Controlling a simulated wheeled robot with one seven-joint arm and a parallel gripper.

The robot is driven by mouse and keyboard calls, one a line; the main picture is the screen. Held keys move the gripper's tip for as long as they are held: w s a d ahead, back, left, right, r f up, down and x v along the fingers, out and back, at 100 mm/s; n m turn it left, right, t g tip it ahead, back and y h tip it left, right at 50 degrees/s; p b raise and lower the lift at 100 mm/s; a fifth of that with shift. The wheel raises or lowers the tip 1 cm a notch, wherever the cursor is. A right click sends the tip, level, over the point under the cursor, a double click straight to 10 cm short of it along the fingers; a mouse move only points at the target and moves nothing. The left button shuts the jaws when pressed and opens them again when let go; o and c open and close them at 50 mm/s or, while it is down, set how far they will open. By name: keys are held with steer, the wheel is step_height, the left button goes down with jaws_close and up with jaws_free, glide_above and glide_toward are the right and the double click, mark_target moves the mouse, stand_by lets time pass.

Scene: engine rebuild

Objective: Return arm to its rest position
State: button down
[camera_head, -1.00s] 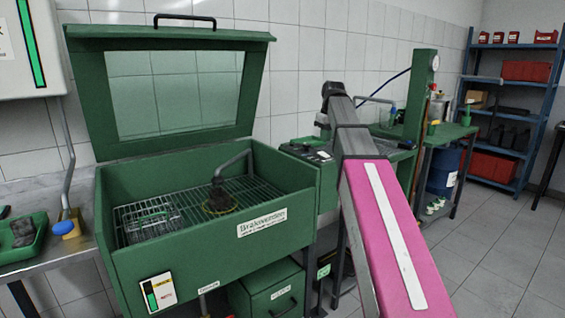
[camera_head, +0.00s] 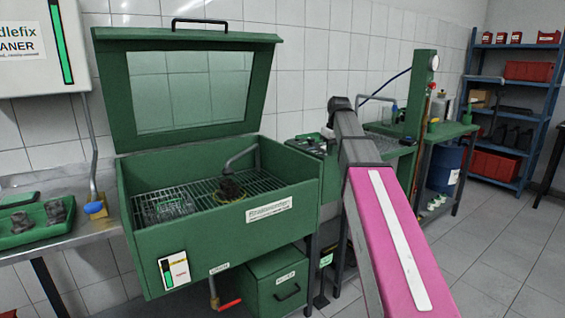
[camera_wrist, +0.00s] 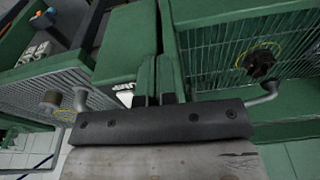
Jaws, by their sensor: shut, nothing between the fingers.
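My arm, with its pink link, reaches up and away from the bottom right of the head view. Its dark far joint stands in front of the bench beside the green wash cabinet (camera_head: 150,250). My gripper cannot be made out in the head view. In the wrist view my gripper (camera_wrist: 154,98) shows as two short dark fingers beyond a black bar, shut and empty. The green cabinet with its wire grid (camera_wrist: 215,50) is to the right of the fingers there. The fingers seem apart from it, though the gap is hard to judge.
The cabinet's windowed lid (camera_head: 188,90) stands open. Inside are a dark part (camera_head: 230,187) and a wire basket (camera_head: 165,207). A green tray (camera_head: 30,236) with dark parts lies on the left bench. A blue shelf (camera_head: 505,100) stands far right. The right floor is clear.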

steer(key=s+f+m, duration=0.2)
steer(key=s+f, duration=0.3)
steer(key=f, duration=0.7)
steer(key=s+f+m, duration=0.1)
steer(key=s+f, duration=0.4)
steer(key=f, duration=0.7)
steer(key=s+f+m+g, duration=0.1)
steer(key=s+f+m, duration=0.2)
steer(key=s+f, duration=1.1)
step_height(320, 180, down, 3)
steer(key=shift+s+r+h, duration=0.1)
steer(key=shift+s+h, duration=0.1)
steer(key=shift+h, duration=0.2)
steer(key=shift+w, duration=0.1)
